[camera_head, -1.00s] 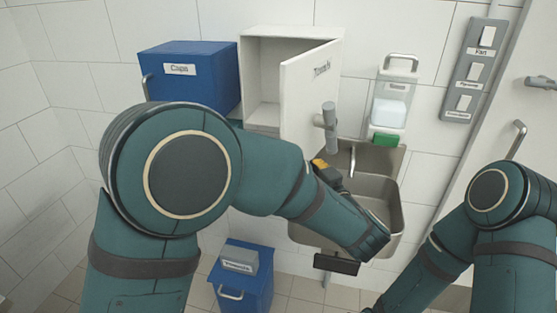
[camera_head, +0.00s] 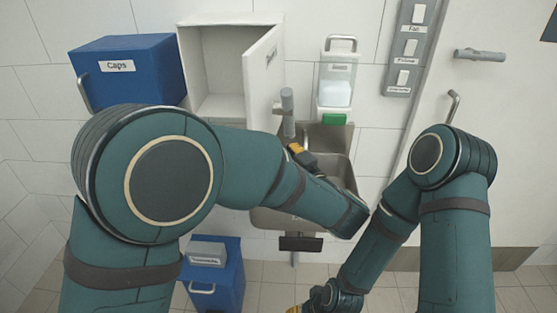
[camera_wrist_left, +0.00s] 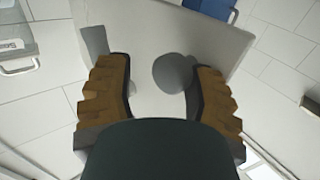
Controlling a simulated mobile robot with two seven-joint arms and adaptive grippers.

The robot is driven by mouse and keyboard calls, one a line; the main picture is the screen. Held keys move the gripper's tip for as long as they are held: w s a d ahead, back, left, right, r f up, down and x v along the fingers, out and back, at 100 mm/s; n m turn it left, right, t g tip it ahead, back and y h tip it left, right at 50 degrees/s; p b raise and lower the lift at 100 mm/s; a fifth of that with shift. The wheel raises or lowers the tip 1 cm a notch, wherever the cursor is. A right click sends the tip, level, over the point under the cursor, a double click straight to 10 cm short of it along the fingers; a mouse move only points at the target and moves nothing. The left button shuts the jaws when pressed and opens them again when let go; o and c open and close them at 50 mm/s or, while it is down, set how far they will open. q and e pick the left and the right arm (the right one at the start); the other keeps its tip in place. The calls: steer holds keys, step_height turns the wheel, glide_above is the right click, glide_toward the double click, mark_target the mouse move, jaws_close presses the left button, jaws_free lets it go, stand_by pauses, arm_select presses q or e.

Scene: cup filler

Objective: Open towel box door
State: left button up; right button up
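The white towel box (camera_head: 215,72) is on the wall at upper middle in the head view, its interior partly visible. Its door (camera_head: 262,75) stands ajar, swung out to the right. A grey handle (camera_head: 288,108) sticks out of the door front. My left gripper (camera_head: 297,150) is just below the handle; the arm hides part of it. In the left wrist view the gripper (camera_wrist_left: 160,98) is open, with the rounded grey handle (camera_wrist_left: 172,72) between and beyond its fingers. Contact cannot be told. My right gripper (camera_head: 294,309) is mostly cut off at the bottom edge.
A blue caps box (camera_head: 125,75) is left of the towel box. A soap dispenser (camera_head: 337,75) and switch panel (camera_head: 405,45) are to the right. A metal sink (camera_head: 335,165) lies below, behind my left arm. A blue bin (camera_head: 217,275) stands on the floor.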

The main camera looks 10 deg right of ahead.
arm_select(q)
steer(key=shift+o, duration=0.2)
steer(key=shift+w, duration=0.1)
glide_toward(263, 106)
steer(key=x, duration=0.4)
steer(key=shift+w, duration=0.3)
steer(key=shift+f, duration=0.1)
